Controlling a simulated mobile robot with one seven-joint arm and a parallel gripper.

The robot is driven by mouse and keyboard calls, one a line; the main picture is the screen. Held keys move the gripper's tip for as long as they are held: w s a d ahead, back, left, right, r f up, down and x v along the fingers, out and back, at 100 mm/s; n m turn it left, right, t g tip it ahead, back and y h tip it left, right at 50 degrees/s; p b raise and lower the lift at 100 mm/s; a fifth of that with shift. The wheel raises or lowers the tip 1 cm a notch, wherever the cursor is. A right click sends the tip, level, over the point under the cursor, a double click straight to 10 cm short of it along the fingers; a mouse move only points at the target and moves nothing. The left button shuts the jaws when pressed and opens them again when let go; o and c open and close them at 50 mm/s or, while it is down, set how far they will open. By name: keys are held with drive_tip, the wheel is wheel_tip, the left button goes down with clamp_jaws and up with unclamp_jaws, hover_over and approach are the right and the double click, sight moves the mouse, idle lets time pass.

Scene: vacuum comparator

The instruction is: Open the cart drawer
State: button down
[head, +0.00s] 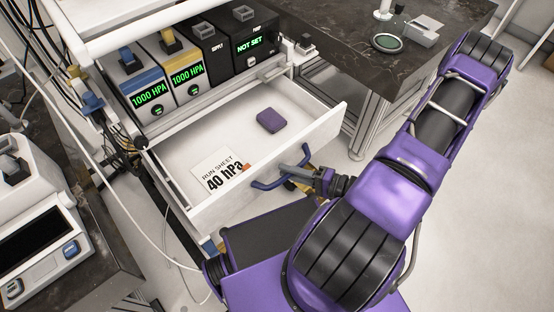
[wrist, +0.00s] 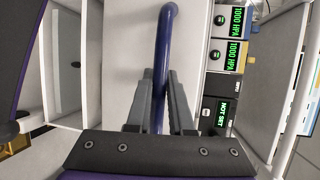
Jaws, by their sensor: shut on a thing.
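The white cart drawer (head: 185,150) is pulled well out from the cart, and its inside shows in the head view. Its blue bar handle (head: 268,183) is on the front panel.
Above the drawer, the cart shelf holds two gauges (head: 147,90) reading 1000 HPA and black supply and pump units (head: 245,45), the pump showing NOT SET. A dark bench (head: 350,50) stands at the back right. A bench with a device (head: 40,255) is at left.

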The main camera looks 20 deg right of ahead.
drive_tip(key=shift+s+d, duration=0.3)
drive_tip(key=shift+s, duration=0.55)
drive_tip(key=c, duration=0.8)
unclamp_jaws()
drive_tip(key=v, duration=1.7)
drive_tip(key=shift+s+d, duration=0.15)
